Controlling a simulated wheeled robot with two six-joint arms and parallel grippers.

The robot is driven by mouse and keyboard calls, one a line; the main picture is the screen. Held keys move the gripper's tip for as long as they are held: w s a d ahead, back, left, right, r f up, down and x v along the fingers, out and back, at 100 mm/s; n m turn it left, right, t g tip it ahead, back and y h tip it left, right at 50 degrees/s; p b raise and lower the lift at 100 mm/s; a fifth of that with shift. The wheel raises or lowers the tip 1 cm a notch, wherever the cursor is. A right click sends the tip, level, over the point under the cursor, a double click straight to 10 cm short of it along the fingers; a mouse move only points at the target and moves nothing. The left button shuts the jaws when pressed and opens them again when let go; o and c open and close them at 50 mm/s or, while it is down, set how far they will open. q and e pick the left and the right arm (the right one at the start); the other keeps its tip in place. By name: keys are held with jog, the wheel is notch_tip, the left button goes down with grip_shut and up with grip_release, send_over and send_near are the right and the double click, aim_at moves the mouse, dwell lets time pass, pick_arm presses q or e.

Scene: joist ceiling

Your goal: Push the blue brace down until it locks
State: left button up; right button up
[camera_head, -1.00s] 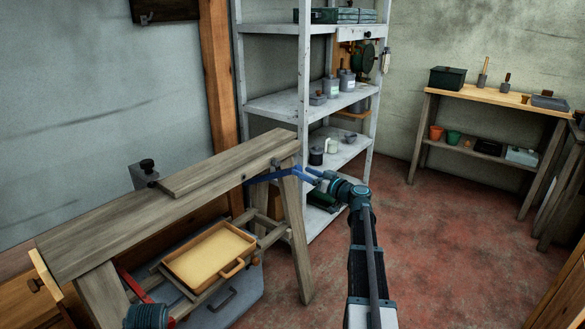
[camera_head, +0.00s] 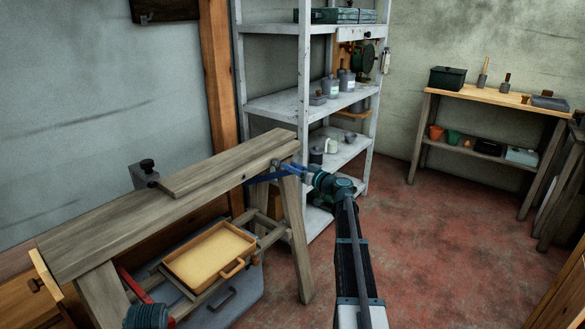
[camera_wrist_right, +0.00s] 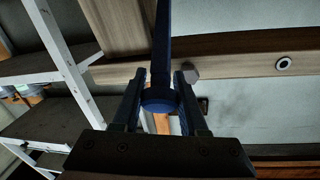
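The blue brace (camera_head: 265,177) is a thin bar by the right end of the wooden bench (camera_head: 110,218), below its top near the leg. In the right wrist view the brace (camera_wrist_right: 162,45) runs up the picture from a round blue end. My right gripper (camera_head: 303,172) is at the brace's right end. In the wrist view my right gripper's fingers (camera_wrist_right: 159,88) are apart, one on each side of the round end. I cannot tell whether they press on it. The brace's far end is hidden. My left gripper is not clearly in view.
A grey metal shelf unit (camera_head: 304,70) stands just behind the bench end and close to my right gripper. A wooden tray (camera_head: 210,257) sits under the bench. A side table (camera_head: 500,98) stands at the back right. The red floor (camera_head: 440,240) right of my arm is clear.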

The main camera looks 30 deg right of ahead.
grip_shut()
dwell(1.1)
